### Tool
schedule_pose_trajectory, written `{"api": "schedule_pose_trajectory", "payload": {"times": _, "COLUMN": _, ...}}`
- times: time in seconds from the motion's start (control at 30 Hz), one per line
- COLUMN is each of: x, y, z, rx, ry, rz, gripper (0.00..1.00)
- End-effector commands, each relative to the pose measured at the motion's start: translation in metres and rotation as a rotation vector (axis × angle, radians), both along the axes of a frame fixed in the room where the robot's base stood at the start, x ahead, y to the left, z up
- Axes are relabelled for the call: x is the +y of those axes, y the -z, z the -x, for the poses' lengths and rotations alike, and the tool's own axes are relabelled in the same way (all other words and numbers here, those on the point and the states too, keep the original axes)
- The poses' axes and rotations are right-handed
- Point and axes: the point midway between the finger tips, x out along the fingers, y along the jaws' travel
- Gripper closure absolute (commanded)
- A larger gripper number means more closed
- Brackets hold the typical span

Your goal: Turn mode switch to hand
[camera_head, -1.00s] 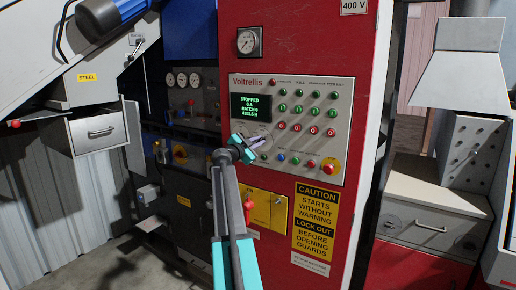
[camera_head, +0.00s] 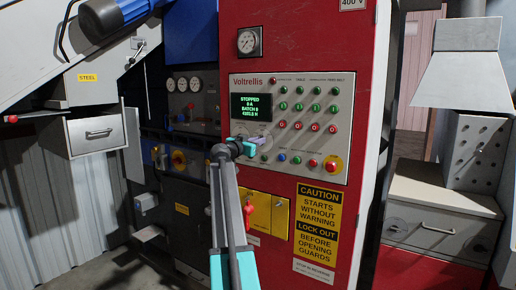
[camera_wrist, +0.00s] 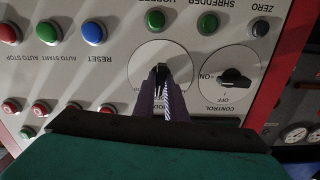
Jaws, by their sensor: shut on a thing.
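The mode switch (camera_wrist: 161,69) is a dark knob on a round pale plate, in the upper middle of the upside-down wrist view. My gripper (camera_wrist: 162,88) is shut on its knob, with its dark fingers on either side. The fingers hide most of the knob and part of the MODE label, so its exact setting cannot be read. In the head view my gripper (camera_head: 262,144) is at the lower left of the grey control panel (camera_head: 340,90), and the switch is hidden there.
Next to the mode switch is a black CONTROL knob (camera_wrist: 232,77) with ON and OFF marks. A blue RESET button (camera_wrist: 93,32) and green buttons are close by. The panel's display (camera_head: 251,106) reads STOPPED. A red handle (camera_head: 249,213) sits on a yellow plate below.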

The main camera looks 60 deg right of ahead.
Motion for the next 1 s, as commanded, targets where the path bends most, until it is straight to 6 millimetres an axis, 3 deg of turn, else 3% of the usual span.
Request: {"api": "schedule_pose_trajectory", "payload": {"times": 1.0, "x": -0.0004, "y": 0.0002, "z": -0.0037, "rx": 0.830, "ry": 0.000, "rz": -0.005, "gripper": 1.00}}
